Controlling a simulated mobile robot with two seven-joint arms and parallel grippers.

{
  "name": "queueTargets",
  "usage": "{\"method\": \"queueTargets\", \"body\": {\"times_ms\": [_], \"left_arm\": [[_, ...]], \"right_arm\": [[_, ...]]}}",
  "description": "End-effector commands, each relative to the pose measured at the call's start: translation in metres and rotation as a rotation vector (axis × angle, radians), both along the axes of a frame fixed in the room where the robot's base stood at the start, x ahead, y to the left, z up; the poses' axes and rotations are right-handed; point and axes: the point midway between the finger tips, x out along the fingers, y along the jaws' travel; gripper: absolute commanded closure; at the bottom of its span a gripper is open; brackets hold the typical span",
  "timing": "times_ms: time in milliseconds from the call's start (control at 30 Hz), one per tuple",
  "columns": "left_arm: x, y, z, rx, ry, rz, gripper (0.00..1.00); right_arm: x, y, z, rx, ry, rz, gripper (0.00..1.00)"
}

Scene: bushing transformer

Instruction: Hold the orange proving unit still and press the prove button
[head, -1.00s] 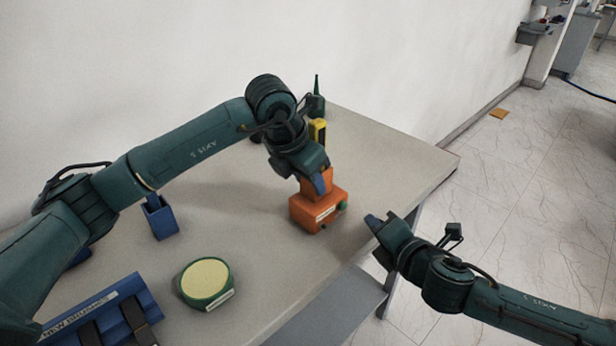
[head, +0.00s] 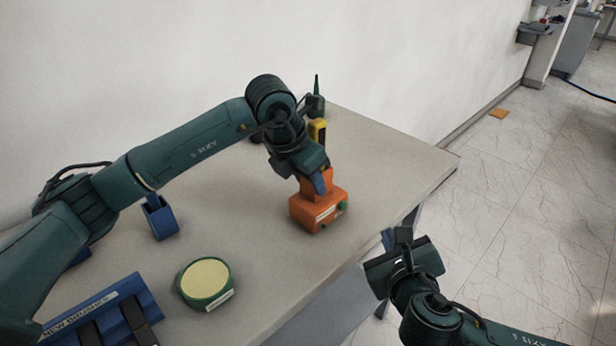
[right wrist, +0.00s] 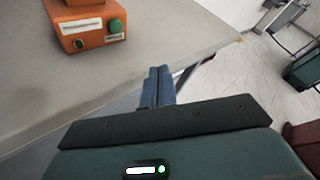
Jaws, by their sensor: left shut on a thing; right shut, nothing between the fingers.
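The orange proving unit (head: 313,213) stands on the table, with a white label and a green prove button (head: 342,205) on its right side. In the right wrist view the unit (right wrist: 85,24) shows at the top left, with its green button (right wrist: 115,26) in clear sight. My left gripper (head: 322,184) is shut on the upper part of the unit. My right gripper (head: 387,237) is shut and empty, off the table's front right edge and apart from the unit. Its blue fingers (right wrist: 158,86) lie together in the right wrist view.
On the grey table (head: 250,230) are a round green tub with a yellow top (head: 206,280), a blue holder (head: 160,217) and a blue labelled rack (head: 105,315). A yellow device (head: 318,130) and a dark green bottle-like item (head: 316,100) stand behind my left gripper.

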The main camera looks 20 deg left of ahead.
Motion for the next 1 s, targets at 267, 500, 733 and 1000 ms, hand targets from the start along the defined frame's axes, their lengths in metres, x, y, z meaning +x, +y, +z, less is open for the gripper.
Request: {"method": "queueTargets", "body": {"times_ms": [267, 500, 733, 1000], "left_arm": [[0.0, 0.0, 0.001, -0.002, -0.003, 0.0, 0.94], [0.0, 0.0, 0.001, -0.002, -0.003, 0.0, 0.94], [0.0, 0.0, 0.001, -0.002, -0.003, 0.0, 0.94], [0.0, 0.0, 0.001, -0.002, -0.003, 0.0, 0.94]], "right_arm": [[0.02, 0.033, 0.001, 0.005, 0.0, 0.001, 1.0], [0.035, 0.058, 0.001, 0.004, 0.0, -0.001, 1.0], [0.041, 0.069, 0.001, 0.004, 0.001, 0.001, 1.0], [0.042, 0.069, 0.0, 0.004, 0.001, 0.0, 1.0]]}}
